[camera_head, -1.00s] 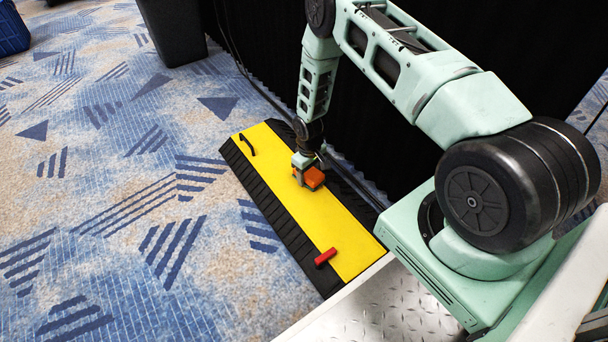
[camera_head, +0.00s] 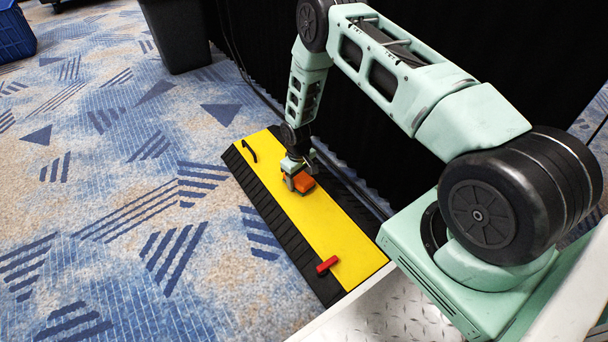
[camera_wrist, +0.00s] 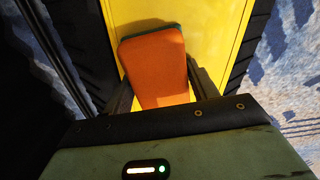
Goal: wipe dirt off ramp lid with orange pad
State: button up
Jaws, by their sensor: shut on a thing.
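The orange pad (camera_head: 304,184) is held in my gripper (camera_head: 296,181) over the yellow ramp lid (camera_head: 325,233). In the wrist view, the pad (camera_wrist: 156,68) with a dark green edge sits between the two fingers of my gripper (camera_wrist: 158,88), which are shut on it. The yellow lid (camera_wrist: 222,22) lies below and around the pad there. The pad is low at the lid, but I cannot tell whether it touches. No dirt can be made out on the visible part of the lid.
A black handle (camera_head: 249,151) stands at the lid's far end and a red object (camera_head: 327,265) lies at its near end. Black ribbed ramp edges (camera_head: 262,196) flank the lid. A dark bin (camera_head: 175,35) and a blue crate (camera_head: 15,32) stand farther back. Carpet at left is open.

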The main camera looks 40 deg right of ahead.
jog(key=shift+a+f, duration=0.15)
jog(key=shift+a, duration=0.9)
jog(key=shift+a+f, duration=0.1)
jog(key=shift+a, duration=0.95)
jog(key=shift+s, duration=0.1)
notch_tip(320, 180, up, 6)
jog(key=p, duration=0.5)
jog(key=shift+r+p, duration=0.1)
jog(key=shift+p, duration=0.2)
jog(key=shift+r, duration=0.1)
jog(key=shift+r+p, duration=1.25)
jog(key=shift+r, duration=0.15)
